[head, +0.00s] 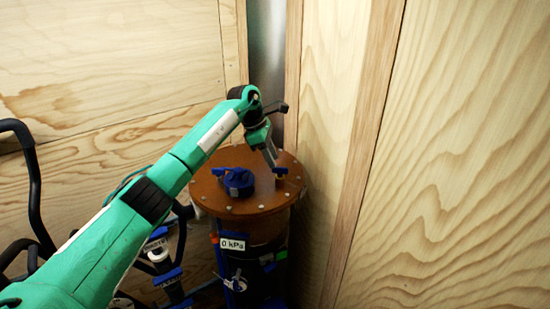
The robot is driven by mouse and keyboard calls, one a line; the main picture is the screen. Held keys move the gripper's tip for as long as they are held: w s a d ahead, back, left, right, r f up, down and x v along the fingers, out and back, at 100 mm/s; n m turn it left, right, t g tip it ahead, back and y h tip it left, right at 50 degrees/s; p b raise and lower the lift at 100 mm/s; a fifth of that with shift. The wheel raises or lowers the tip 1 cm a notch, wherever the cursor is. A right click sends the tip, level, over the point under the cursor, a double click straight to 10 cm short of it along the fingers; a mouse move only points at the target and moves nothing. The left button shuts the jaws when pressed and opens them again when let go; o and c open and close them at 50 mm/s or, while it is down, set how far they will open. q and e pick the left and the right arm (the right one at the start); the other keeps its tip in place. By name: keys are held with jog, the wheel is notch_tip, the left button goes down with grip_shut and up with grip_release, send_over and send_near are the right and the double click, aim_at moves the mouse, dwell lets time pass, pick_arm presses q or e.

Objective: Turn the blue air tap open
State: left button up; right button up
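A brown round lid (255,207) with bolts around its rim tops a cylindrical vessel. On it sit a larger blue fitting (234,181) at the middle and a small blue piece (280,172) at the right, near the far rim. Which of these is the blue air tap I cannot tell. My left gripper (271,157) points down over the lid, its tip right at the small blue piece. Whether it touches or grips that piece is too small to tell. My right gripper is not in view.
A label reading 0 kPa (232,243) is on the vessel's front. Wooden walls (460,150) stand close at the right and behind. A black curved tube frame (33,185) and blue-and-black fittings (168,277) lie at the left, partly behind my arm.

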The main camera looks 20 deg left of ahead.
aim_at(280, 170)
pick_arm(q)
jog(key=shift+p+x, duration=0.5)
jog(key=shift+x, duration=1.1)
grip_shut()
